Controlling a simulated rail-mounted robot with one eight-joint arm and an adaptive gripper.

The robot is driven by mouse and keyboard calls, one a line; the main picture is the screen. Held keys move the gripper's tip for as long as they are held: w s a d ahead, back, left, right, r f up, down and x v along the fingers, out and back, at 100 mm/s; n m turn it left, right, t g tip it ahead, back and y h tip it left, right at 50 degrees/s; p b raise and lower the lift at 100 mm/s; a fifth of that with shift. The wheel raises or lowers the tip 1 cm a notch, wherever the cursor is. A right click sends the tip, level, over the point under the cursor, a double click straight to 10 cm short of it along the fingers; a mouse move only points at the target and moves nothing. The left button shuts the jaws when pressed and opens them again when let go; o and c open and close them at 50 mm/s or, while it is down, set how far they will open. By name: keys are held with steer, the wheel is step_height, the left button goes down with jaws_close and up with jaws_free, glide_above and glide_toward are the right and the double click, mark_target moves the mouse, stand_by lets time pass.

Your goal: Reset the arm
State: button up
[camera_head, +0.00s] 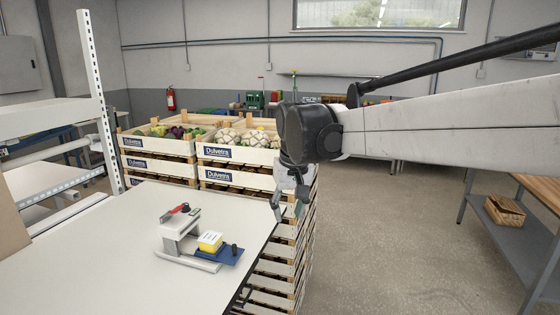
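My arm reaches in from the right, and its dark wrist joint hangs near the middle of the view. My gripper (288,204) points down beside the right edge of the white table (95,245), in front of the crate stack. Its fingers are small and partly blend with the crates behind, so I cannot make out whether they are apart. I see nothing clearly held in it.
A small device with a red-handled part (180,232) and a yellow block (210,241) on a blue plate stands on the table. Stacked wooden crates (228,154) hold vegetables behind it. A white shelf post (98,100) rises at left. Open floor (390,240) lies to the right, before a bench (510,215).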

steer(key=s+d+f+m+t+b, duration=0.1)
steer(key=s+d+m+t, duration=0.1)
steer(key=s+d, duration=1.1)
steer(key=s+d+f+t, duration=0.1)
steer(key=s+d+f, duration=0.1)
steer(key=s+f, duration=0.2)
steer(key=s+d+f+m+t+b, duration=0.1)
steer(key=s+d+f, duration=0.2)
steer(key=s, duration=0.6)
steer(key=shift+s+f+m+t+h, duration=0.2)
steer(key=shift+f+m+t+h, duration=0.1)
steer(key=shift+f, duration=0.6)
